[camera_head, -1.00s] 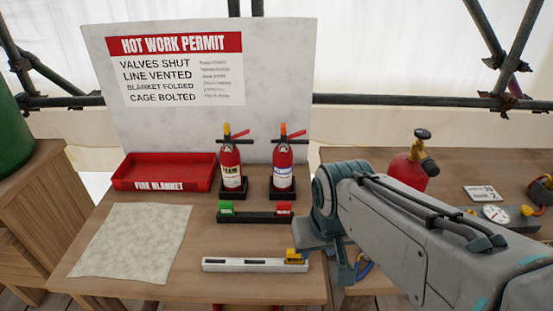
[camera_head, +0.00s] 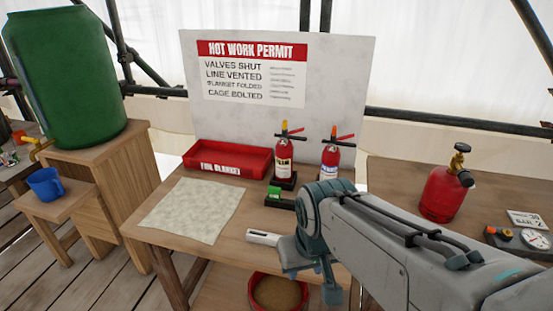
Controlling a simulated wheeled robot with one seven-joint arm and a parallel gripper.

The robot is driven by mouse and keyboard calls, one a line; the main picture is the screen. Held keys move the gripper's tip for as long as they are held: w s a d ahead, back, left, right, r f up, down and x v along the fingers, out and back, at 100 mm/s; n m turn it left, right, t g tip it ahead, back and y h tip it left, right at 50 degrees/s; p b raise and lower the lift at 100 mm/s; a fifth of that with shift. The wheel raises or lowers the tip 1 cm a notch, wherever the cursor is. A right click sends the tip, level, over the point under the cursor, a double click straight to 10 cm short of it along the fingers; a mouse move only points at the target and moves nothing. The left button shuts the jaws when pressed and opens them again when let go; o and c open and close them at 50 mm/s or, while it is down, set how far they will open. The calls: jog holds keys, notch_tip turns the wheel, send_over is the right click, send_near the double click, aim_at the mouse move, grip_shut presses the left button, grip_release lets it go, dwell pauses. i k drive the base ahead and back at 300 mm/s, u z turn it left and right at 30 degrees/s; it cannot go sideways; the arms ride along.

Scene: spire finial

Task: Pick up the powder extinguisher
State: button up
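Two red extinguishers stand upright in dark holders at the back of the wooden table. The right one, with a blue band on its label, looks like the powder extinguisher (camera_head: 329,158); its lower part is partly hidden by my arm. The left one (camera_head: 283,160) has a cream label that seems to read FOAM. My gripper (camera_head: 313,274) is at the end of my grey arm, over the table's front and nearer the camera than the extinguishers. It is apart from them, and its fingers cannot be made out clearly.
A red fire blanket tray (camera_head: 228,170) and a pale cloth (camera_head: 190,212) lie to the left. A red bowl (camera_head: 262,306) sits below. A red canister (camera_head: 440,200) stands right.

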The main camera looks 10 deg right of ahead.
aim_at(331, 154)
jog(key=u, duration=1.15)
jog(key=k, duration=0.65)
jog(key=z, duration=0.9)
jog(key=i, duration=1)
jog(key=u, duration=0.05)
